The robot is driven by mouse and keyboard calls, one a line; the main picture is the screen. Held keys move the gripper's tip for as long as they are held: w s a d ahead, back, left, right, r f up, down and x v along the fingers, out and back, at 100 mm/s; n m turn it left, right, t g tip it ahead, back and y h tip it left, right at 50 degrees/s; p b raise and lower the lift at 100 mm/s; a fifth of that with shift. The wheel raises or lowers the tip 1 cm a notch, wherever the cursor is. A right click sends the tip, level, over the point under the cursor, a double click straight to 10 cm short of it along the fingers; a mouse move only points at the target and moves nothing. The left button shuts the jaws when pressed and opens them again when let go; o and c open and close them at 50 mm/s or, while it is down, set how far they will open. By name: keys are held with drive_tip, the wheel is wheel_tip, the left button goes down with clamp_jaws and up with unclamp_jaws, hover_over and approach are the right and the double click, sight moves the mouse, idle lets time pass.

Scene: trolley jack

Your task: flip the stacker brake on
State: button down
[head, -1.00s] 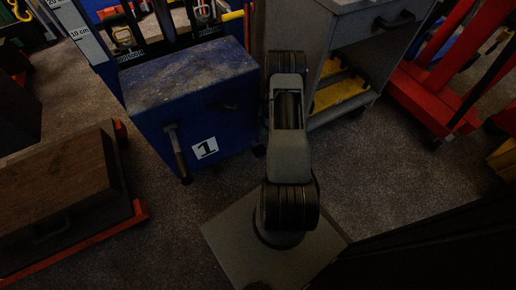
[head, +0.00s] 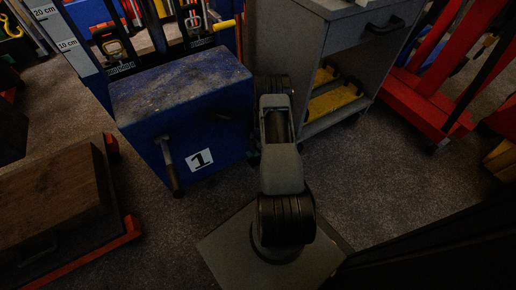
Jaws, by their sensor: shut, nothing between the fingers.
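The stacker appears to be the blue machine (head: 180,95) left of my arm, with a scuffed blue body and a white label marked 1. A lever (head: 168,160) with a metal shank and a dark brown grip hangs down on its front face, tilted slightly, grip end lowest. I cannot tell for certain whether this lever is the brake. My arm reaches away from me just right of the blue body. My gripper does not show; the arm's far joint covers that area.
A grey cabinet (head: 325,35) with a drawer and yellow items on its lower shelf stands behind my arm. Red equipment (head: 425,95) is at the right. A brown block (head: 50,200) on a red-framed base lies at the left. Carpet (head: 400,180) is clear at the right.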

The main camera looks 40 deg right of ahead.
sight(254, 162)
drive_tip(key=shift+b+x, duration=0.45)
drive_tip(key=shift+x, duration=1.25)
drive_tip(key=shift+s+f, duration=0.1)
drive_tip(key=shift+f, duration=0.05)
